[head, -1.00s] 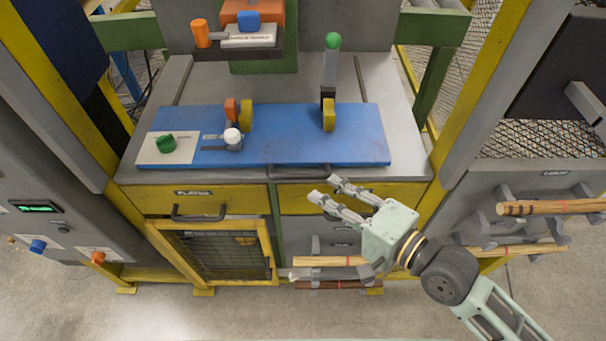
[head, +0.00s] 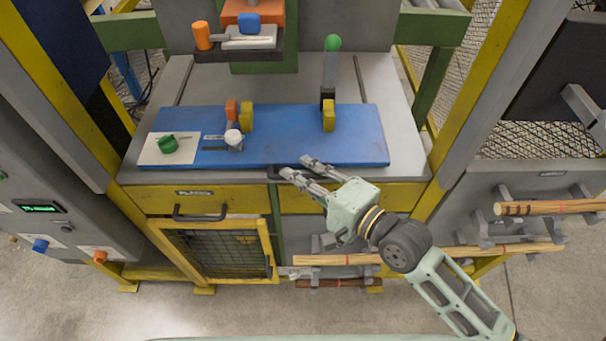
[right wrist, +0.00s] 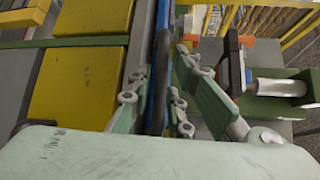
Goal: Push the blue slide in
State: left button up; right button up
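The blue slide (head: 300,138) is a flat blue plate lying on the grey machine bed, with its front edge close to the bed's front. A black bar handle (head: 275,175) sits at its front edge, partly hidden by my right gripper. My right gripper (head: 295,167) is at this handle with its fingers apart. In the right wrist view, the black handle (right wrist: 160,75) runs between the two open fingers (right wrist: 158,100), with a thin blue edge of the slide (right wrist: 163,14) beyond it. Contact with the handle cannot be told. My left gripper is not in view.
The slide carries a green knob (head: 167,144), a white-topped knob (head: 233,137) and yellow blocks (head: 328,115). A green-balled lever (head: 332,60) stands behind. Yellow drawers (head: 225,200) lie below the bed. Wooden rods (head: 330,260) rest on brackets under my right arm.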

aim_at(294, 156)
grip_shut()
jog(key=w, duration=0.3)
jog(key=shift+w, duration=0.4)
jog(key=shift+w+f, duration=0.15)
jog(key=shift+w, duration=0.2)
jog(key=shift+s, duration=0.15)
grip_release()
